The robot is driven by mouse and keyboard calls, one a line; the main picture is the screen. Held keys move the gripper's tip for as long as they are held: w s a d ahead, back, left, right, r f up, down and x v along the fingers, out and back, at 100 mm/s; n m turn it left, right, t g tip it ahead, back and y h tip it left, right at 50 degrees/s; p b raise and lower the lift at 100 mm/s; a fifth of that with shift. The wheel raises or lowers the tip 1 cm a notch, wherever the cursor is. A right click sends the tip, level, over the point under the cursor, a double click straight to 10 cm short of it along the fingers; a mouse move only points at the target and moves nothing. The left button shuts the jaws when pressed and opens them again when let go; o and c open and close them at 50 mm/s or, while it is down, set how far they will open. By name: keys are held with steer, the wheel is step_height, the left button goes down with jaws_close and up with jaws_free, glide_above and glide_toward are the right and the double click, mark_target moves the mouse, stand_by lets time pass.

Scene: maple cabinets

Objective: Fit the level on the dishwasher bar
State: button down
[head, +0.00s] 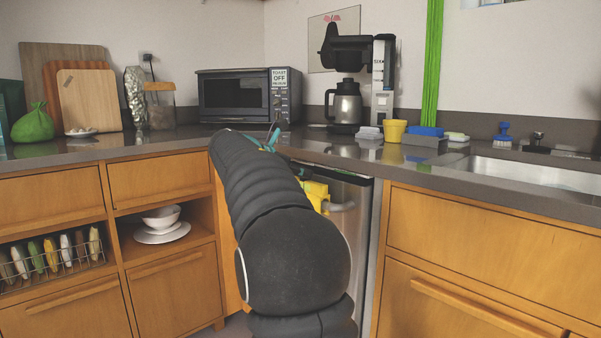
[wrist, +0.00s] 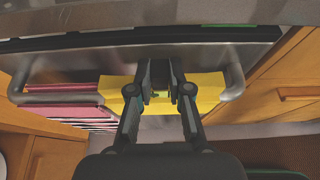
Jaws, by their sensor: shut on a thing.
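The level is a yellow block. In the head view part of the level (head: 316,192) shows beside the bar (head: 341,206), on the steel dishwasher (head: 357,183). My arm hides most of the dishwasher front and my gripper's fingertips there.
The dark counter (head: 450,187) overhangs the dishwasher. Wooden drawers (head: 470,245) stand close on its right and an open shelf (head: 190,245) with bowls on the left. Pinkish flat items (wrist: 62,88) show left of the level in the wrist view.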

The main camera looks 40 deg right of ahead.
steer(key=shift+f, duration=0.25)
steer(key=c, duration=1)
jaws_free()
steer(key=v, duration=1.2)
